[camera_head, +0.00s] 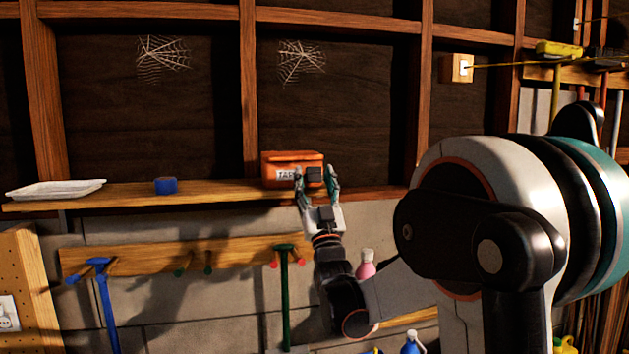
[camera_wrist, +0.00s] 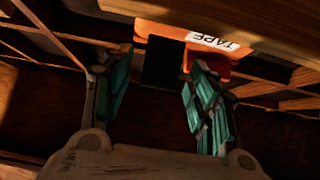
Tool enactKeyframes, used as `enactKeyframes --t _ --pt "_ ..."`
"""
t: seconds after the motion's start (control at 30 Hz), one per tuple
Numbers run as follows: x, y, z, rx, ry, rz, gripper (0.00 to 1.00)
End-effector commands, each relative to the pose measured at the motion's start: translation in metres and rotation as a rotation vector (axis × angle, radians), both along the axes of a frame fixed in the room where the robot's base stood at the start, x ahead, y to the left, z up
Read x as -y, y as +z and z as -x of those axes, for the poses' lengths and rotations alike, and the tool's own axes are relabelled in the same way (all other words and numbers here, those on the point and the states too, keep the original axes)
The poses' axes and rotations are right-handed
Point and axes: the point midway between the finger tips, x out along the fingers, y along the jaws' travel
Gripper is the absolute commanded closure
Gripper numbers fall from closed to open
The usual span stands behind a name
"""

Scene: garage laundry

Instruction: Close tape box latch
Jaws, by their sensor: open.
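The orange tape box (camera_head: 283,158) sits on the wooden shelf, with a white "TAPE" label on its front. Its dark latch (camera_head: 314,174) is on the front face, to the right of the label. My gripper (camera_head: 316,175) is open in front of the box, its teal fingers on either side of the latch. In the wrist view, the box (camera_wrist: 255,32) is at the top, and the black latch (camera_wrist: 164,62) hangs between the open fingers of my gripper (camera_wrist: 158,88). I cannot tell whether the fingers touch it.
The wooden shelf (camera_head: 225,194) also carries a blue tape roll (camera_head: 166,185) and a white tray (camera_head: 56,189) at the left. Below, a rack (camera_head: 190,254) holds a blue hammer (camera_head: 104,300) and a green one (camera_head: 285,300). The shelf between roll and box is clear.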

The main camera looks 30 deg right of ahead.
Motion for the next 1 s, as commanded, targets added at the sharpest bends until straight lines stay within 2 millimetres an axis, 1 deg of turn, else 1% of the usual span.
enactKeyframes --t 0.03,0.07,0.1,0.17,0.2,0.23,0.27,0.47,0.63,0.77,1.0 --pt "0.000 0.000 0.000 0.000 0.000 0.000 0.47" --pt "0.000 0.000 0.000 0.000 0.000 0.000 0.49" --pt "0.000 0.000 0.000 0.000 0.000 0.000 0.58" --pt "0.000 0.000 0.000 0.000 0.000 0.000 0.72" --pt "0.000 0.000 0.000 0.000 0.000 0.000 0.81" --pt "0.000 0.000 0.000 0.000 0.000 0.000 0.87" --pt "0.000 0.000 0.000 0.000 0.000 0.000 0.91" --pt "0.000 0.000 0.000 -0.005 0.000 -0.001 0.91" --pt "0.000 0.004 0.001 -0.043 0.000 -0.012 0.91" --pt "0.000 0.009 0.001 -0.108 0.000 -0.031 0.91" --pt "0.000 0.019 0.000 -0.271 0.000 -0.078 0.91"
